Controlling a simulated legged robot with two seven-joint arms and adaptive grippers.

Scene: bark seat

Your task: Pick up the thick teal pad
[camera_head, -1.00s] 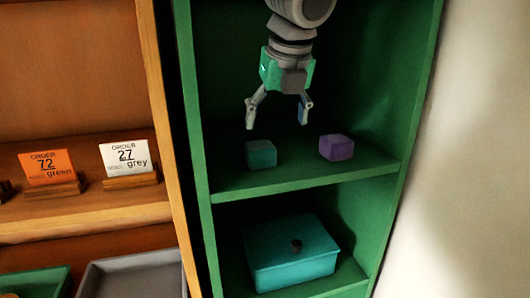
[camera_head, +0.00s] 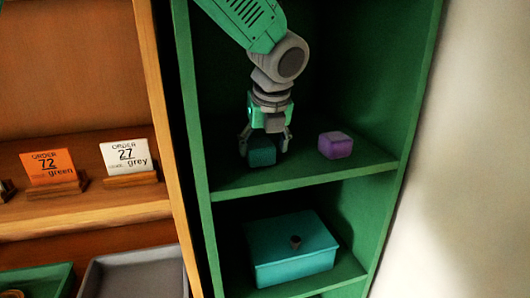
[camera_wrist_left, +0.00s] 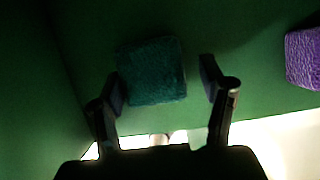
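The thick teal pad (camera_head: 262,152) is a small dark teal block on the upper green shelf, left of centre; it also shows in the left wrist view (camera_wrist_left: 152,70). My left gripper (camera_head: 264,146) is lowered over it from above with its fingers open. In the left wrist view the open fingers (camera_wrist_left: 164,92) are on either side of the pad; the right finger is clearly apart from it, the left finger close to its edge. A purple block (camera_head: 335,145) sits to the right on the same shelf. My right gripper is not in view.
A teal lidded box (camera_head: 290,262) stands on the shelf below. The green shelf's left upright (camera_head: 194,130) is close to my left gripper. Order cards, one orange (camera_head: 50,167) and one white (camera_head: 125,156), stand on the wooden shelf at left. A grey tray (camera_head: 132,275) is below.

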